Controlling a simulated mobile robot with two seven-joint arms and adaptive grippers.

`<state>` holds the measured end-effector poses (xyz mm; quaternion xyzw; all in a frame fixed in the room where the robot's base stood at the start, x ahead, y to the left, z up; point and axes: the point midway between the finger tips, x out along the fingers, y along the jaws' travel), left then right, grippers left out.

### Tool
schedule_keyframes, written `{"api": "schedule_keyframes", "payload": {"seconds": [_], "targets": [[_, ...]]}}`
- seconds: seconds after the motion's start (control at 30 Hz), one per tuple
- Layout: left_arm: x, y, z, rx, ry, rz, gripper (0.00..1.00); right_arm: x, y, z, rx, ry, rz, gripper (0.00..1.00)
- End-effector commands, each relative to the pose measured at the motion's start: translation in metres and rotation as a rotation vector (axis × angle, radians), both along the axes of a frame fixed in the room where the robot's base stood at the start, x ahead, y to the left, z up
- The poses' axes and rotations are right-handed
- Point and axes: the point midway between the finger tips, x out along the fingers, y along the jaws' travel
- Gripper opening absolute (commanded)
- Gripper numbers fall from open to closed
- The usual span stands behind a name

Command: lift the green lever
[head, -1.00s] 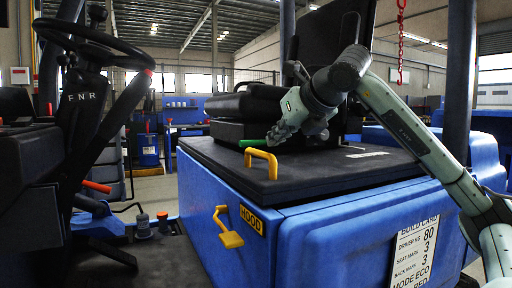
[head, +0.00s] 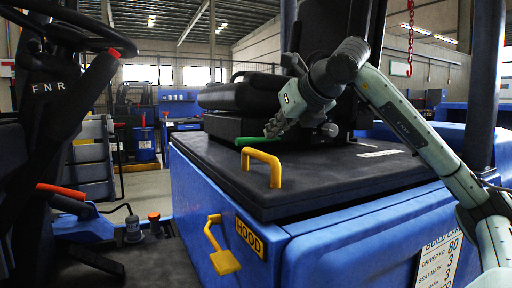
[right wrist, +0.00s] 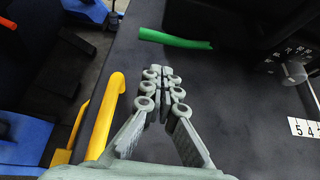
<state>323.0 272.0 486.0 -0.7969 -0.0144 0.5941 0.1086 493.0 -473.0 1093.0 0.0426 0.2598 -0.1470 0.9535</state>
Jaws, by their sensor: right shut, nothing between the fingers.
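The green lever (head: 250,141) sticks out to the left at the base of the black seat, low above the black hood top. It also shows in the right wrist view (right wrist: 175,39), lying nearly level beyond my fingertips. My right gripper (head: 271,130) is shut and empty. In the right wrist view the closed fingertips (right wrist: 160,72) are short of the lever, with a gap between them. My left gripper is in neither view.
A yellow handle (head: 262,158) stands on the hood top (head: 225,170), left of my gripper in the wrist view. A yellow latch (head: 222,255) hangs on the blue side. The black seat (head: 245,92) is behind. A steering wheel (head: 70,20) and red-orange levers are at left.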

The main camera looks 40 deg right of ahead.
Motion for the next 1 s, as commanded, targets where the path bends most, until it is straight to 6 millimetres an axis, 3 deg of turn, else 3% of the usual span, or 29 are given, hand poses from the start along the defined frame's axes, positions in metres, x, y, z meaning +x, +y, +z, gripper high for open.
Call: {"api": "schedule_keyframes", "payload": {"seconds": [0.27,0.7,1.0], "targets": [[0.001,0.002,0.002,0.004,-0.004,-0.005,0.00,0.010,-0.003,-0.005,0.003,0.002,-0.001,0.00],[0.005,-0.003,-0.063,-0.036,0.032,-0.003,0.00,0.070,-0.022,-0.041,0.004,0.001,-0.001,0.00],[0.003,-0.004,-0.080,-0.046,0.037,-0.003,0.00,0.083,-0.026,-0.051,0.000,0.000,-0.001,0.00]]}}
